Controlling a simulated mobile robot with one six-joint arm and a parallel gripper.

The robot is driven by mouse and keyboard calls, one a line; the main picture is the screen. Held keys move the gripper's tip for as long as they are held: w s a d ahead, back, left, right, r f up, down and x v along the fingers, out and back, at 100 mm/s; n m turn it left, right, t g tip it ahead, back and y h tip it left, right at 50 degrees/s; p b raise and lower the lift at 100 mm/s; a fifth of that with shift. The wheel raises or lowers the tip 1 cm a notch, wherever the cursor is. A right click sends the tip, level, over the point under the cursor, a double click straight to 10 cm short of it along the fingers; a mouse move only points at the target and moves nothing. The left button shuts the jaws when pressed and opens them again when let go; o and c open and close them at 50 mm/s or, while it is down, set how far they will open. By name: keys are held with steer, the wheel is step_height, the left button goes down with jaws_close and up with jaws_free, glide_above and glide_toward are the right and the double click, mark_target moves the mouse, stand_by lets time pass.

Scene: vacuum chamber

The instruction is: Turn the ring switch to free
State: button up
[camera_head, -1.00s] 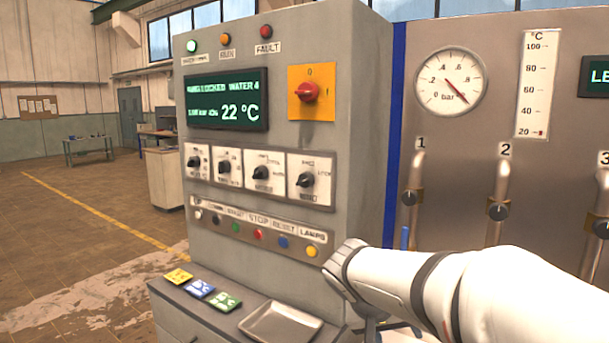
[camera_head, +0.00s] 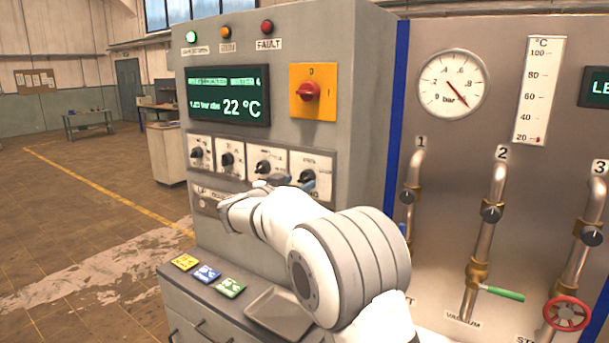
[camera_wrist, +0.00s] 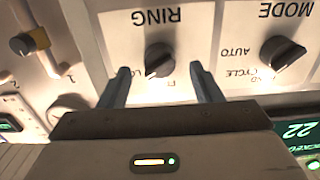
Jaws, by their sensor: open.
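The ring switch (camera_wrist: 158,60) is a dark knob on a white plate marked RING, upside down in the wrist view. Parts of two position labels, "LO" and "F", show beside it; the rest is hidden. Its handle leans slightly left at the lower end, but I cannot tell its setting surely. In the head view it is the rightmost knob (camera_head: 307,176) of the row. My gripper (camera_wrist: 160,70) is open, with one finger on each side of the knob and a gap on both sides. In the head view my gripper (camera_head: 290,184) is just in front of the panel, partly hidden by my arm.
The mode switch (camera_wrist: 283,52) is beside the ring plate. A red rotary switch (camera_head: 308,91) and a display (camera_head: 228,95) are above the row. A metal tray (camera_head: 280,312) lies on the ledge below. Pipes with valves (camera_head: 491,214) stand at the right.

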mark_target(303, 181)
steer(key=shift+p+x, duration=0.45)
steer(key=shift+x, duration=1.05)
steer(key=shift+c, duration=0.4)
steer(key=shift+d+f, duration=0.1)
steer(key=c, duration=0.9)
